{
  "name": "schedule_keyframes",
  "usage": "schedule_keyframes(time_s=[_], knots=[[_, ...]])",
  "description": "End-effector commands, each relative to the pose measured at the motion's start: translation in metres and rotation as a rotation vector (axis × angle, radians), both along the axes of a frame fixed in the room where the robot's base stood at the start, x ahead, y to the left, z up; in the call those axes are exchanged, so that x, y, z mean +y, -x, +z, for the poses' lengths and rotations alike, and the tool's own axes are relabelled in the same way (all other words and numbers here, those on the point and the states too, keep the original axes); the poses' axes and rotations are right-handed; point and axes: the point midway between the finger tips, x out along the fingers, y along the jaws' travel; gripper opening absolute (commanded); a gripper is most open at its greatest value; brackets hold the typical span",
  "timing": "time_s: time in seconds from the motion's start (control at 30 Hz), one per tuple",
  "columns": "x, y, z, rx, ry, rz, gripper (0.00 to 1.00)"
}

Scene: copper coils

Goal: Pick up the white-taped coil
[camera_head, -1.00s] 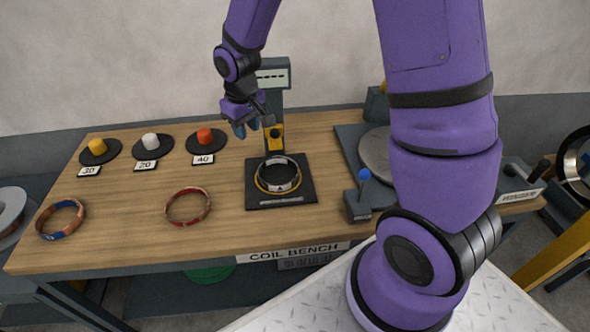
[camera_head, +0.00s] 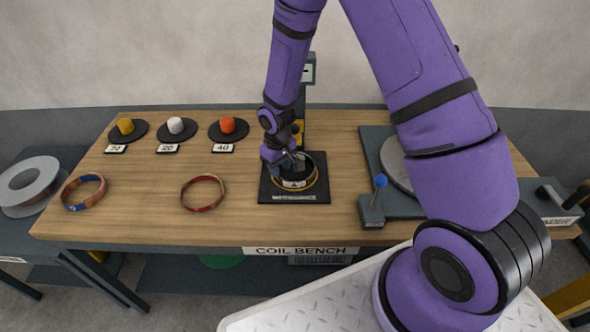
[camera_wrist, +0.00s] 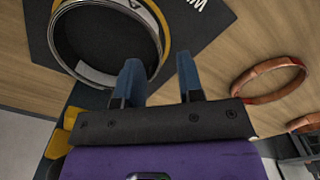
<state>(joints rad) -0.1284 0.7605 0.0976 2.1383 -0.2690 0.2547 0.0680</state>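A dark ring with a pale white section on its front wall (camera_head: 296,184) sits on a black square plate (camera_head: 318,197) inside a yellow ring; it looks like the white-taped coil. In the wrist view the ring (camera_wrist: 95,75) fills the upper left, with a white patch on its near side and a triangle mark at the top. My gripper (camera_head: 290,160) is over the ring's left and back part. In the wrist view my gripper (camera_wrist: 160,78) has its two blue fingers apart, with the ring's wall between and beyond them. Contact cannot be told.
A red-taped copper coil (camera_head: 203,207) lies left of the plate, and a blue-taped one (camera_head: 84,204) farther left. Yellow (camera_head: 125,126), white (camera_head: 176,125) and orange (camera_head: 228,124) pegs stand behind. A blue-knobbed lever (camera_head: 380,181) and grey disc (camera_head: 394,171) are to the right.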

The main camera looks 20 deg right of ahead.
Motion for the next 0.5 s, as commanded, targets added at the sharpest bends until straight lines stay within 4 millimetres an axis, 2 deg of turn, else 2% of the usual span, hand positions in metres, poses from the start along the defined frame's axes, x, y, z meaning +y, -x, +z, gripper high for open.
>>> schedule_keyframes(time_s=[0.17,0.4,0.5], knots=[[0.000,-0.001,-0.012,0.001,0.000,0.001,0.35],[0.000,-0.004,-0.044,0.002,0.001,0.001,0.35],[0.000,-0.004,-0.051,0.000,0.000,0.000,0.35]])
